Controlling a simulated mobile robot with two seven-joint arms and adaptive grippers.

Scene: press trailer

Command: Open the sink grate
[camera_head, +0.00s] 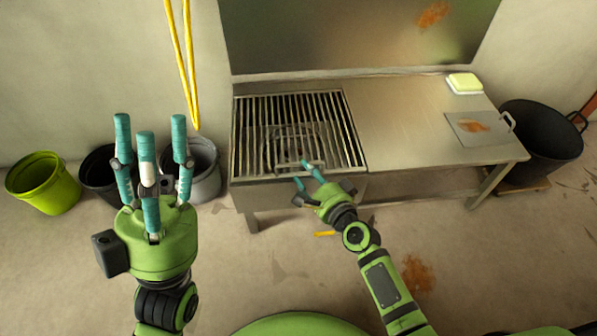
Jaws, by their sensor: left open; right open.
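The sink grate (251,128) is a set of parallel metal bars in the left part of the metal counter. A smaller hatch-like section (296,143) with a handle bar (303,168) at its front edge lies in its middle and looks flat. My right gripper (306,180) is open at the front edge of the grate, with its fingers close to the handle bar; I cannot tell whether they touch it. My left gripper (150,150) is open and empty, raised with its fingers upward, left of the sink.
A green bucket (43,183) and dark and grey buckets (204,171) stand left of the sink. A metal tray (478,129) and a pale yellow block (464,83) lie on the counter (400,115). A large black tub (541,140) stands at the right. A yellow hose (186,60) hangs on the wall.

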